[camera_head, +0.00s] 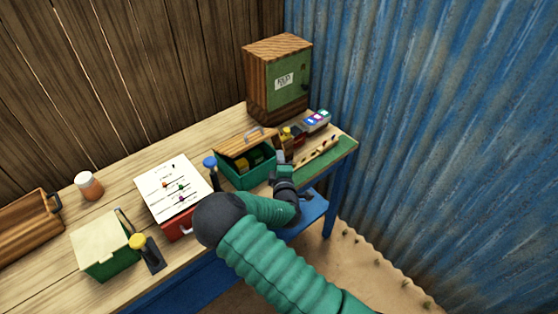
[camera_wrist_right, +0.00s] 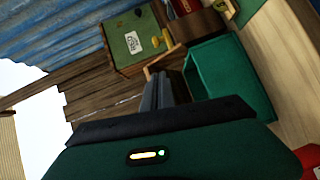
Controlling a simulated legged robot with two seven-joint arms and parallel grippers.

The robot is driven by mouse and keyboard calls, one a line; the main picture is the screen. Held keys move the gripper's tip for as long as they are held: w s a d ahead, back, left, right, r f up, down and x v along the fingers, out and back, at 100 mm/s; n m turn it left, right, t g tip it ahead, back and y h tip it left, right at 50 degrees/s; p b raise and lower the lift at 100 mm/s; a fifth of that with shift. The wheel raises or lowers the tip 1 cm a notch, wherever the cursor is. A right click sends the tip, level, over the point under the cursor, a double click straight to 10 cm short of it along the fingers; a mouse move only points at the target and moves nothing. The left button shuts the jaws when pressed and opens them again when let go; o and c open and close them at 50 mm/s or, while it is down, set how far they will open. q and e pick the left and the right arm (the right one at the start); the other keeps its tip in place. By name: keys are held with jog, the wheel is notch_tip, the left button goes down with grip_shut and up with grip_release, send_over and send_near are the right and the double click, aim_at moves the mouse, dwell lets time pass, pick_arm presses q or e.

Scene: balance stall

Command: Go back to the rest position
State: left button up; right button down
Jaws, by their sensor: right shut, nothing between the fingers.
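My right arm reaches in from the bottom right of the head view. Its gripper (camera_head: 281,158) is at the right end of the green box (camera_head: 245,179), shut and empty. In the right wrist view the dark fingers (camera_wrist_right: 163,88) are together, with the green box (camera_wrist_right: 237,75) just to their right. In the head view a wooden lid (camera_head: 246,142) with a grey handle sits tilted on the box, and yellowish things show inside. Whether the gripper touches the box is unclear. My left gripper is not in view.
A wooden cabinet with a green door (camera_head: 288,92) stands at the back. Small coloured items (camera_head: 316,122) lie before it. A white sheet (camera_head: 173,189), a second green box (camera_head: 103,254), a jar (camera_head: 89,186) and a wooden tray (camera_head: 25,228) are left. Corrugated wall (camera_head: 430,130) bounds the right.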

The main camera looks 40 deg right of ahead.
jog(key=s+a+f+m+g+y, duration=0.4)
jog(key=s+a+f+m+g, duration=0.1)
jog(key=s+a+m+g, duration=0.3)
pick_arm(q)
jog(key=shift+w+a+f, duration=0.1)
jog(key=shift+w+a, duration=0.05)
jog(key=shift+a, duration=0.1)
pick_arm(e)
jog(key=s+a+r+m+g+y, duration=0.1)
jog(key=s+a+r+y, duration=0.1)
jog(key=s+a, duration=0.5)
jog(key=s+a+r+m+g+y, duration=0.1)
jog(key=s+a+r+g+y, duration=0.1)
jog(key=s+a+r, duration=0.2)
jog(key=s+a, duration=0.3)
jog(key=s, duration=0.4)
jog(key=shift+a+g+y, duration=0.3)
jog(key=shift+a, duration=0.05)
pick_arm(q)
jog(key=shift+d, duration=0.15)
pick_arm(e)
jog(key=shift+s+d+r, duration=0.1)
jog(key=shift+d+r, duration=0.05)
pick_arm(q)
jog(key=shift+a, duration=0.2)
